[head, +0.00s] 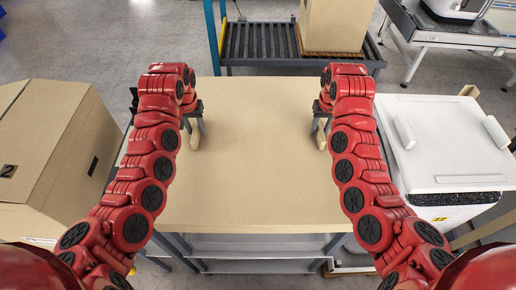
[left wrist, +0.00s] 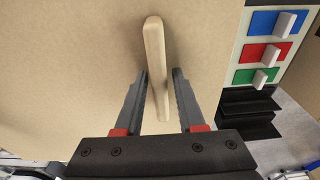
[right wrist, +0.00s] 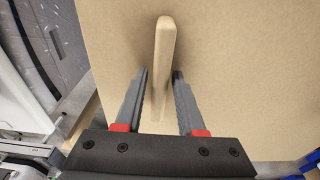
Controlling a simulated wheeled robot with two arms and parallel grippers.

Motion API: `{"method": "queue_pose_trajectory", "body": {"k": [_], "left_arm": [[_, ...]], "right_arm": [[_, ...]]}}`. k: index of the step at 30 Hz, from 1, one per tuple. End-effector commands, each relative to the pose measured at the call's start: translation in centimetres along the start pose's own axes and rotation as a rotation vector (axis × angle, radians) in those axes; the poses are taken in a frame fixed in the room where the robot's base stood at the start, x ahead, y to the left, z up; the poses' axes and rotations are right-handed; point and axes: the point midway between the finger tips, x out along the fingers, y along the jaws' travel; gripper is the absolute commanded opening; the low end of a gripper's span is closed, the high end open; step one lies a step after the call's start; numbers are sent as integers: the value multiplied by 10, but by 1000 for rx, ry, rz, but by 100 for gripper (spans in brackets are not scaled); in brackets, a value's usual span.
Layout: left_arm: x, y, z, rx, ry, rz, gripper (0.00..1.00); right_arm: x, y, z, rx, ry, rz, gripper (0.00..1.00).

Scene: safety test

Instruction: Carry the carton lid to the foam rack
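A broad tan panel (head: 255,150), apparently the carton lid, lies flat over a grey frame. I cannot tell whether it is separate from the tabletop. A pale bar handle (head: 195,138) stands near its left edge and another (head: 321,134) near its right edge. My left gripper (head: 194,122) is around the left handle, which shows between its spread fingers in the left wrist view (left wrist: 155,50). My right gripper (head: 321,120) is likewise open around the right handle, seen in the right wrist view (right wrist: 163,50). I cannot surely tell which thing is the foam rack.
A large cardboard carton (head: 40,150) stands at left. A white box (head: 450,145) with bars on its lid stands close at right. A dark slatted stand (head: 265,42) with a carton (head: 335,25) is behind. Coloured switches (left wrist: 265,50) show in the left wrist view.

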Motion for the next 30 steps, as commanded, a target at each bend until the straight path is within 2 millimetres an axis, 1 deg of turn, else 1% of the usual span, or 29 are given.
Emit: {"method": "queue_pose_trajectory", "body": {"k": [1,2,10,14,17,21,22,27,30], "left_arm": [[-1,0,0,0,0,0,50],[-1,0,0,0,0,0,52],[-2,0,0,0,0,1,52],[-10,0,-1,1,4,0,52],[-27,0,-2,1,5,-1,52],[-63,-1,-2,0,6,-3,52],[-69,-2,-2,0,5,-4,52],[-94,-3,-1,1,3,-8,52],[-105,-1,-1,2,3,-4,52]], "right_arm": [[-1,0,0,0,0,0,50],[-1,0,0,0,0,0,52],[-1,0,0,0,0,-1,52],[-1,0,0,0,0,-1,52],[-1,0,0,-1,0,-1,52],[-1,0,0,-1,0,-1,52],[-1,0,0,-1,0,-1,52],[-1,0,0,-1,0,-1,52],[-1,0,0,-1,0,-1,52]]}}
